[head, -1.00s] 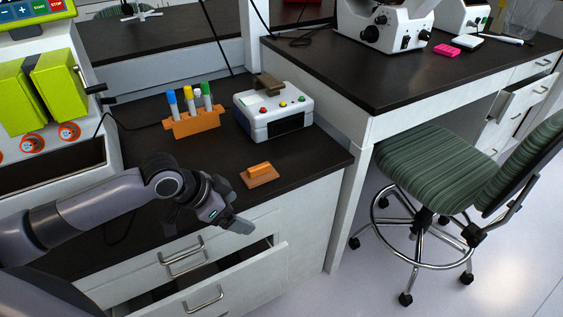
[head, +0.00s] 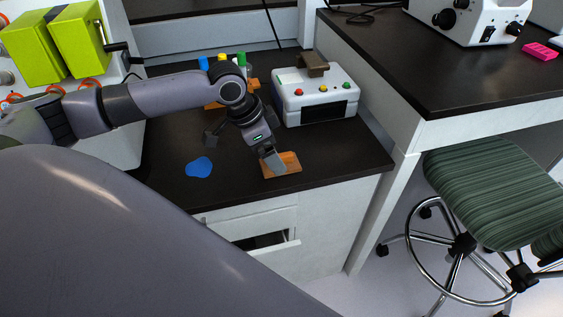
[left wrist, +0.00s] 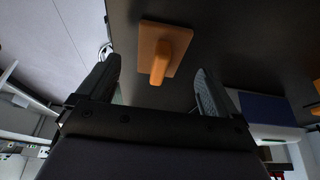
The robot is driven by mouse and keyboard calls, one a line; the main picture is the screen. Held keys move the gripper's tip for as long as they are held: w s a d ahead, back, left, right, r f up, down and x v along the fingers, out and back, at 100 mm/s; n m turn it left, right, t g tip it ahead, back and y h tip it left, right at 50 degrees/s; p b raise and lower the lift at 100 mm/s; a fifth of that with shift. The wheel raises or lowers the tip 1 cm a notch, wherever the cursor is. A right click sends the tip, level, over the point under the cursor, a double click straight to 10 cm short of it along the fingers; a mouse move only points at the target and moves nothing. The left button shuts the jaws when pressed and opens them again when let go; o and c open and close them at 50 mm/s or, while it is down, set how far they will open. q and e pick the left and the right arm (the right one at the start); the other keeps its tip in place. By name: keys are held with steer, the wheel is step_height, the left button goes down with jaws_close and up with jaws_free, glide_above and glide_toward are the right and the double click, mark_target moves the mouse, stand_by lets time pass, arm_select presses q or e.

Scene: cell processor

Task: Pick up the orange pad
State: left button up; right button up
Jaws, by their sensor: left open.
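The orange pad, a flat base with a raised block grip, lies on the dark counter near its front edge in the head view (head: 292,162). It also shows in the left wrist view (left wrist: 177,38), ahead of and between my two fingers, with its grip towards me. My left gripper (head: 243,153) is open and empty, just over the counter beside the pad. One finger covers part of the pad in the head view. In the left wrist view the left gripper (left wrist: 156,76) shows both fingers spread, and contact with the pad cannot be told. My right gripper is not in view.
A white device with coloured buttons (head: 316,106) stands behind the pad. An orange tube rack (head: 215,105) is partly hidden behind my arm. A flat blue item (head: 199,167) lies left of the pad. A drawer (head: 262,243) below is partly open.

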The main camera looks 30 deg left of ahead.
arm_select(q)
steer(key=shift+x, duration=1.55)
steer(key=c, duration=1.1)
steer(key=shift+c, duration=0.2)
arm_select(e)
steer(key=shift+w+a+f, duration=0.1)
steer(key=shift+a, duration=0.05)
arm_select(q)
step_height(320, 180, up, 20)
steer(key=p, duration=0.2)
steer(key=shift+p, duration=0.3)
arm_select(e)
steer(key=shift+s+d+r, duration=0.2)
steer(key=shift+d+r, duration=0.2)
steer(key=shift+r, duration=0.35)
arm_select(q)
steer(key=shift+o, duration=1.2)
steer(key=shift+w, duration=0.1)
steer(key=c, duration=0.7)
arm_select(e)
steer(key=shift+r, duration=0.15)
